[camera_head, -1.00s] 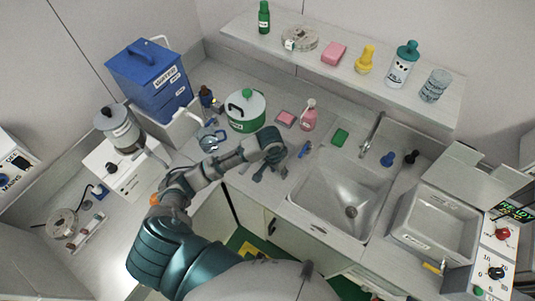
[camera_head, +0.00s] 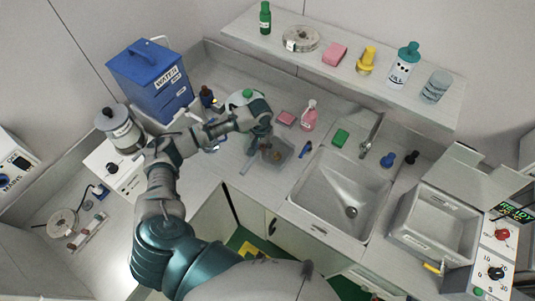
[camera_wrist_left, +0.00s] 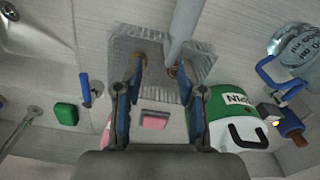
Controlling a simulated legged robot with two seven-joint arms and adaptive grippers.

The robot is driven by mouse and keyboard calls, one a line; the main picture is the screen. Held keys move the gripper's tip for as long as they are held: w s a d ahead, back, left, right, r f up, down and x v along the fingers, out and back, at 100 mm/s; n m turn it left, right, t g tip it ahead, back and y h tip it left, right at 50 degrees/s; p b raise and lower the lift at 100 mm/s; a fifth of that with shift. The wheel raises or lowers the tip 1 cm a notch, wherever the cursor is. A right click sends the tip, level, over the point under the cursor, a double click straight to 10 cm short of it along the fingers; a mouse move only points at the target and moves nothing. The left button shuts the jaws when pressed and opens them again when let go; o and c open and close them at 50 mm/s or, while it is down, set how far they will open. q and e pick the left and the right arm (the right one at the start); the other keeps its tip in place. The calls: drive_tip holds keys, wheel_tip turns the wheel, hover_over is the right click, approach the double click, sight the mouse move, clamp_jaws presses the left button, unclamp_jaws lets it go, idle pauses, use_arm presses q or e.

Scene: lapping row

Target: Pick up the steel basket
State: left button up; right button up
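The steel basket (camera_head: 282,150) is a grey mesh tray on the counter left of the sink, with small brownish pieces in it. It also shows in the left wrist view (camera_wrist_left: 203,62) at the top middle. A grey rod (camera_wrist_left: 187,25) stands over it there; I cannot tell whether it is the basket's handle. My left gripper (camera_head: 257,146) is over the basket's left side and hides part of it. In the left wrist view my left gripper (camera_wrist_left: 160,72) is open, its fingers apart over the mesh with nothing clasped. My right gripper is not in view.
The sink (camera_head: 342,192) is right of the basket. A green-and-white pot (camera_wrist_left: 232,112) stands close by, partly behind my arm in the head view. A blue box (camera_head: 150,75) is far left.

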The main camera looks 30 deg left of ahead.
use_arm(q)
hover_over(261, 160)
wheel_tip(261, 160, down, 5)
drive_tip(key=shift+w+a+f, duration=0.1)
drive_tip(key=shift+a+f, duration=0.15)
drive_tip(key=shift+f, duration=0.3)
drive_tip(key=shift+d, duration=0.35)
drive_tip(key=c, duration=0.7)
drive_tip(key=shift+a+f, duration=0.1)
drive_tip(key=shift+a, duration=0.15)
clamp_jaws()
